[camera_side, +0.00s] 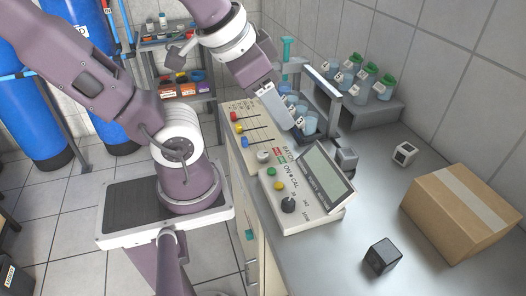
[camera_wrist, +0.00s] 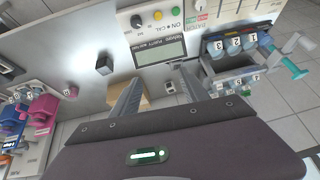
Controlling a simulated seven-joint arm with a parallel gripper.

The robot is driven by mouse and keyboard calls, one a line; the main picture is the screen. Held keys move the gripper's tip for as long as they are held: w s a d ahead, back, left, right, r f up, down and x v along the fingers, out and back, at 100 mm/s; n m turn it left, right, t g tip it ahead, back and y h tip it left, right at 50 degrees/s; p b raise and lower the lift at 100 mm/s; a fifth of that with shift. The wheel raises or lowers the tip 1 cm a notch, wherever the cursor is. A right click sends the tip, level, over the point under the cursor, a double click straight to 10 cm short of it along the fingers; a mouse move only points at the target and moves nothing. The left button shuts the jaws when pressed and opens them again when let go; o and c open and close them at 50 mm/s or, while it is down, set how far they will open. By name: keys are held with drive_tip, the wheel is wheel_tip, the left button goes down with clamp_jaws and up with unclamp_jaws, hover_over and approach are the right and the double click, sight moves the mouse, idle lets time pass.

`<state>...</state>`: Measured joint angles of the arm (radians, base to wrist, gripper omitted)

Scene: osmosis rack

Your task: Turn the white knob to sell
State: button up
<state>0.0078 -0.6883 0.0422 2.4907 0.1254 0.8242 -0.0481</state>
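The small white knob (camera_side: 264,156) sits on the pale control panel (camera_side: 242,118), near the BATCH lettering in the side view. A whitish round knob (camera_wrist: 200,5) shows at the top edge of the wrist view, partly cut off. The knob's setting and any "sell" mark are too small to read. My gripper (camera_side: 289,124) is above the bench, to the right of and higher than the knob, near the numbered beakers. In the wrist view my gripper (camera_wrist: 157,74) has its two fingers spread apart with nothing held between them.
A meter with a tilted screen (camera_side: 326,176) and black knob (camera_side: 288,205) stands beside the panel. Numbered beakers (camera_side: 304,122) stand in a rack under a frame. Green-capped bottles (camera_side: 383,87), a cardboard box (camera_side: 460,212) and a dark cube (camera_side: 382,256) are on the bench.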

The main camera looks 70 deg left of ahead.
drive_tip(key=w+a+f+m+t+y, duration=0.2)
drive_tip(key=w+a+f+m+y, duration=0.15)
drive_tip(key=w+a, duration=1)
drive_tip(key=m+g+h, duration=0.5)
drive_tip(key=m+g, duration=0.3)
hover_over(263, 153)
drive_tip(key=shift+y, duration=0.25)
wheel_tip(263, 153, down, 15)
drive_tip(key=shift+r, duration=0.1)
wheel_tip(263, 153, down, 6)
drive_tip(key=shift+r, duration=0.25)
drive_tip(key=shift+f, duration=0.6)
clamp_jaws()
